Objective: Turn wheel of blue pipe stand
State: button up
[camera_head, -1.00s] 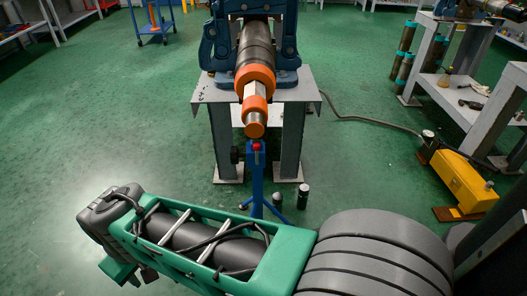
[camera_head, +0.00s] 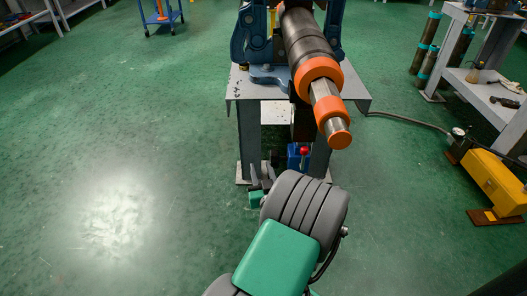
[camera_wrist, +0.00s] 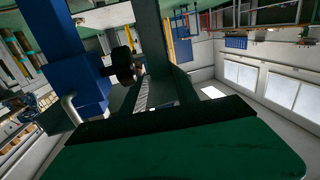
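The blue pipe stand (camera_head: 293,158) shows only in part in the head view, with a red knob on top, low between the vise table's legs; my arm hides the rest. In the wrist view its blue post (camera_wrist: 78,50) stands upper left. A black wheel (camera_wrist: 122,64) is beside the post, close in front of my gripper; I cannot tell whether they touch. The wheel is not clear in the head view. My gripper (camera_head: 261,178) is just left of the stand, with dark fingers and a green body. How far its fingers are apart is unclear.
A dark pipe (camera_head: 306,42) with orange collars juts toward me above the stand, held in a blue vise on the grey table (camera_head: 350,97). A yellow pump (camera_head: 494,182) with a hose is at right. The floor at left is clear.

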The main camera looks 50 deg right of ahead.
aim_at(275, 156)
jog(key=s+d+h, duration=0.1)
jog(key=s+m+g, duration=0.1)
jog(key=s+d+m+h, duration=0.1)
jog(key=shift+s+d+f+g+h, duration=0.25)
jog(key=shift+d+f+g+h, duration=0.05)
jog(key=shift+f+g, duration=0.1)
jog(key=p+x, duration=0.1)
jog(key=x, duration=0.6)
jog(key=shift+w+d, duration=0.1)
jog(key=shift+d, duration=0.2)
jog(key=shift+r, duration=0.1)
jog(key=shift+c, duration=0.3)
grip_shut()
